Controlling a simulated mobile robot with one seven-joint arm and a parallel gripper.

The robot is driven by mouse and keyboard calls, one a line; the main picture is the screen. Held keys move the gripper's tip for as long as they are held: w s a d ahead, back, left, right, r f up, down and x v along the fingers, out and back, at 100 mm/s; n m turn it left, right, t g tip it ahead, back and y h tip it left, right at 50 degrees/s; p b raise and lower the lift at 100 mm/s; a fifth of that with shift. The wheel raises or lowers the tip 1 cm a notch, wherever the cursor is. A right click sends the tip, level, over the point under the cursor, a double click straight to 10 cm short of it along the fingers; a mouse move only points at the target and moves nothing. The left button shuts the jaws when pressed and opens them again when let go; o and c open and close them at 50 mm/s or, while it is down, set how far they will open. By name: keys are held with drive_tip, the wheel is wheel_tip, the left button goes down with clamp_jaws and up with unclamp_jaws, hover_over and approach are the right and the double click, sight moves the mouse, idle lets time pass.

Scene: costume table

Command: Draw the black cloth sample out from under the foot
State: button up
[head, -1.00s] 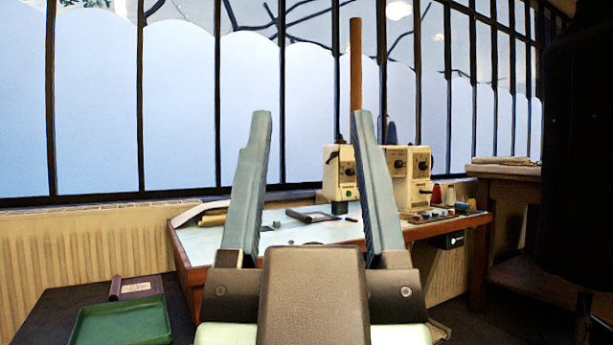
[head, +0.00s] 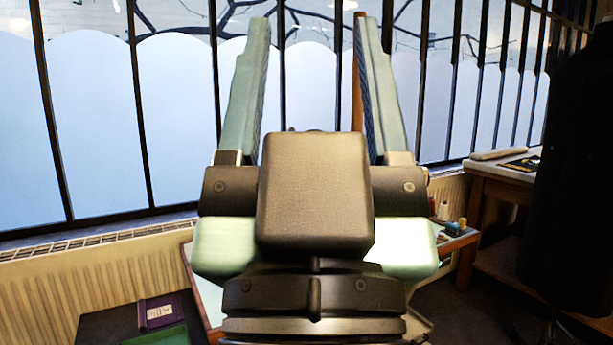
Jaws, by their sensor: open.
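My gripper (head: 312,90) is open, its two pale blue-grey fingers wide apart and pointing up and away, with nothing visible between them. It fills the middle of the head view. The work table (head: 187,255) is mostly hidden behind my gripper and wrist; only its left edge and right corner show. I cannot see the black cloth sample or the foot now; my gripper covers that part of the table.
A dark side surface at lower left holds a purple booklet (head: 160,313) and a green tray (head: 160,338). A wooden bench (head: 505,187) and a black garment form (head: 570,190) are at right. Barred windows run behind.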

wheel_tip(320, 180, up, 20)
drive_tip(key=p, duration=1.7)
drive_tip(key=shift+c, duration=0.9)
drive_tip(key=shift+w+r, duration=0.1)
drive_tip(key=shift+c, duration=0.2)
